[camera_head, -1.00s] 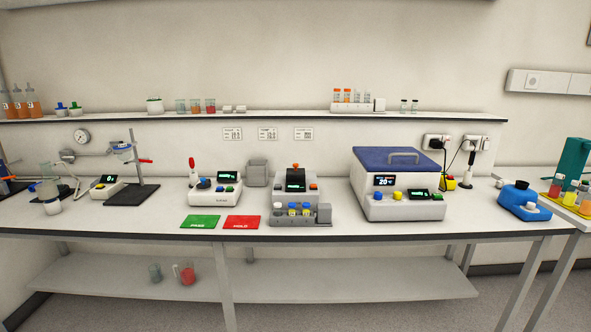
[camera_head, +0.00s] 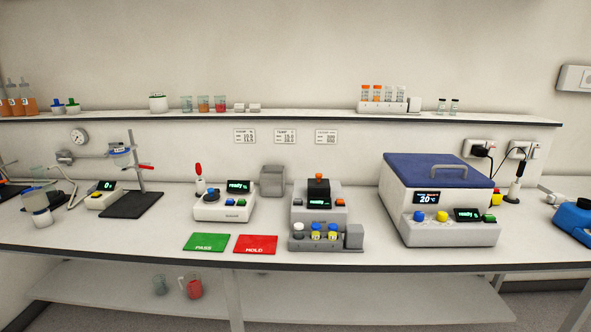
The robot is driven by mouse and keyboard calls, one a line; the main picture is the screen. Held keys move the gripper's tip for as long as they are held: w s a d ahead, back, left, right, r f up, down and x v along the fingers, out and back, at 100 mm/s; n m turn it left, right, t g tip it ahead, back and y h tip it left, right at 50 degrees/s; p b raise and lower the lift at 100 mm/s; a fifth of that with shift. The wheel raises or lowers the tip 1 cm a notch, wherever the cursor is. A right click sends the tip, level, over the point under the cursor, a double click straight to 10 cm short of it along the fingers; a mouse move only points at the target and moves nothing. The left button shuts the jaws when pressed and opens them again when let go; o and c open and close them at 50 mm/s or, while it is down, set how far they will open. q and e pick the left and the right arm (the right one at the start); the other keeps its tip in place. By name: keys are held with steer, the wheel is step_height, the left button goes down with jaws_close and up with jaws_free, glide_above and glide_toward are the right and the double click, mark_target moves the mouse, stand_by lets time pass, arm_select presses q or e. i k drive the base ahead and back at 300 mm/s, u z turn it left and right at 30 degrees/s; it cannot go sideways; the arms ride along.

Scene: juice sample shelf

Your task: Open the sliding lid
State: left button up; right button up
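A grey instrument (camera_head: 332,216) stands on the bench right of centre. A black block (camera_head: 318,190) with a small orange knob (camera_head: 318,176) sits on its top, above a lit "ready" display; whether this block is the sliding lid, I cannot tell for sure. To its right a white bath (camera_head: 397,209) has a flat blue lid (camera_head: 430,170) with a grey handle (camera_head: 450,172); the lid covers its top. Neither of my grippers is in view.
A rack (camera_head: 325,245) of yellow and blue-capped vials stands before the grey instrument. Green PASS (camera_head: 207,242) and red HOLD (camera_head: 255,244) mats lie to the left, beside a white meter (camera_head: 224,206). A wall shelf (camera_head: 300,114) holds samples. The front bench strip is mostly clear.

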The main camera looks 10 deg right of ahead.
mark_target(319, 182)
steer(key=z, duration=0.4)
steer(key=i, duration=0.7)
steer(key=z, duration=0.6)
